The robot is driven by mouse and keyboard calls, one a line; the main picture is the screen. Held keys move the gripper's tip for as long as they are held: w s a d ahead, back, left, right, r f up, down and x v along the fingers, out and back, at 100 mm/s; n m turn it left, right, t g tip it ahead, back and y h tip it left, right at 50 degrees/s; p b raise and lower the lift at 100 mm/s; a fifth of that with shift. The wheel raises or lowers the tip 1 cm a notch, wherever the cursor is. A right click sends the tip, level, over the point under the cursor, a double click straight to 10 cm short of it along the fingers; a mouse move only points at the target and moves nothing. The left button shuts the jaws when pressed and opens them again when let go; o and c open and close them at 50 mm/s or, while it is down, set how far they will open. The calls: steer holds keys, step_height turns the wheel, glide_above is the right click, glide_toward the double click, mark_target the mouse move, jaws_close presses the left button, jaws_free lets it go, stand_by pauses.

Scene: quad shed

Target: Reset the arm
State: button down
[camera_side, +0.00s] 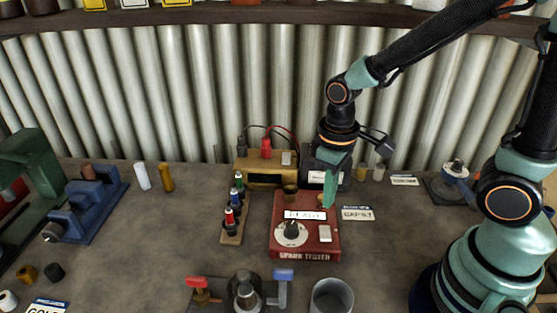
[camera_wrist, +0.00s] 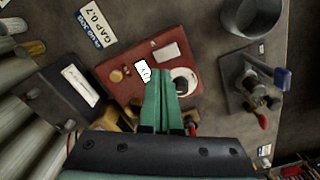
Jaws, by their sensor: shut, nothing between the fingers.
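My gripper (camera_side: 330,190) is shut and empty, pointing down over the back of a red spark tester box (camera_side: 310,242). In the wrist view my gripper (camera_wrist: 161,75) shows as two green fingers pressed together, with the red box (camera_wrist: 115,68) beneath them. I cannot tell how far the tips are above the box. The box has a round dial (camera_side: 292,232), a white display (camera_side: 305,215) and a pale switch (camera_side: 325,233).
A wooden rack of colored plugs (camera_side: 232,222) stands left of the box. A yellow unit (camera_side: 265,171) with cables is behind it. A grey cup (camera_side: 332,297) and a valve fixture (camera_side: 243,290) stand in front. Bare bench lies left of the rack.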

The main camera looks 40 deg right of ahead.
steer(key=shift+r, duration=0.1)
steer(key=d+r+m+t, duration=0.1)
steer(key=d+r+t, duration=0.1)
steer(key=r, duration=0.4)
steer(key=d+r+m+t, duration=0.2)
steer(key=d+r+t, duration=0.1)
steer(key=r, duration=0.4)
steer(key=shift+s+d+t, duration=0.2)
steer(key=shift+d+t, duration=0.1)
